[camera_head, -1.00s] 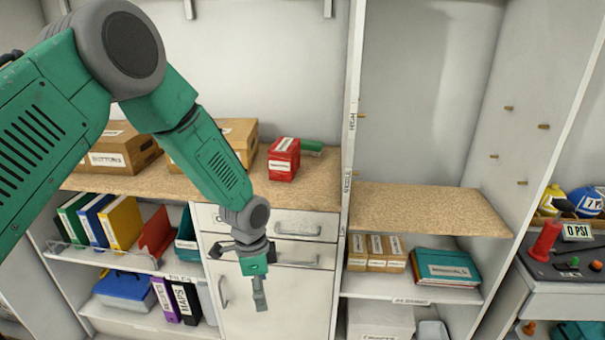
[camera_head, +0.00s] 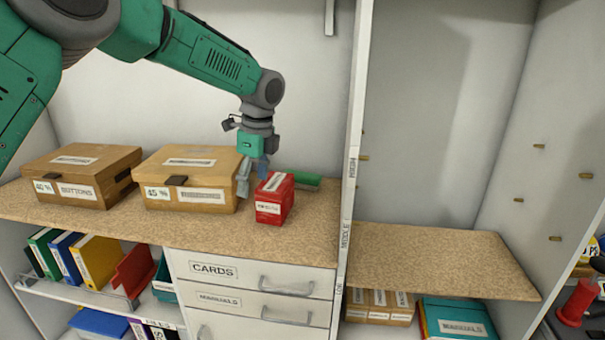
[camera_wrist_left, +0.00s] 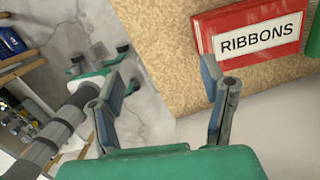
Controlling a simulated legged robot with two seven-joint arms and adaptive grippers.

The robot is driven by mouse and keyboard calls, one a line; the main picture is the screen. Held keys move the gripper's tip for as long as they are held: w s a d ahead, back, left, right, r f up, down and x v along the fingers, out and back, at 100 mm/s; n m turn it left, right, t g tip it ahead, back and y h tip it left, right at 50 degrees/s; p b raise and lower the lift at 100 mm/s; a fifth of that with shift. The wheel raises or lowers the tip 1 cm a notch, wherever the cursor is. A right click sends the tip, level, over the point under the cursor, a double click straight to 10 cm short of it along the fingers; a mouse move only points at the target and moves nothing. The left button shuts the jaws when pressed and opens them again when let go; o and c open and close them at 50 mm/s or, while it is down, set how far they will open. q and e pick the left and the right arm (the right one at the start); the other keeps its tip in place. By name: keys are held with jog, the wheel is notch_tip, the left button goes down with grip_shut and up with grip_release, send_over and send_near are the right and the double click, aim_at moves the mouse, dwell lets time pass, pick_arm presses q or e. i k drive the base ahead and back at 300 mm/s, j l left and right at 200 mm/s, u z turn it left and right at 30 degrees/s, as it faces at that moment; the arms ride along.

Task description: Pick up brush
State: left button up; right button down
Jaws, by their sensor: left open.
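A green object (camera_head: 305,181), which may be the brush, lies on the wooden counter behind the red ribbons box (camera_head: 274,198). The box hides part of it, and I cannot make out bristles. A green piece (camera_wrist_left: 314,44) also shows at the right edge of the wrist view, beside the red box (camera_wrist_left: 255,36). My left gripper (camera_head: 253,178) is open and empty above the counter, between a cardboard box and the red box, left of the green object. In the wrist view its fingers (camera_wrist_left: 168,80) are spread apart. My right gripper cannot be made out.
Two cardboard boxes, one labelled buttons (camera_head: 80,175) and another (camera_head: 190,180), stand left of the gripper. A vertical divider (camera_head: 352,150) rises right of the green object. The lower wooden shelf (camera_head: 430,262) beyond it is bare. Drawers (camera_head: 250,285) are below the counter.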

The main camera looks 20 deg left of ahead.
aim_at(304, 180)
jog(key=i, duration=1)
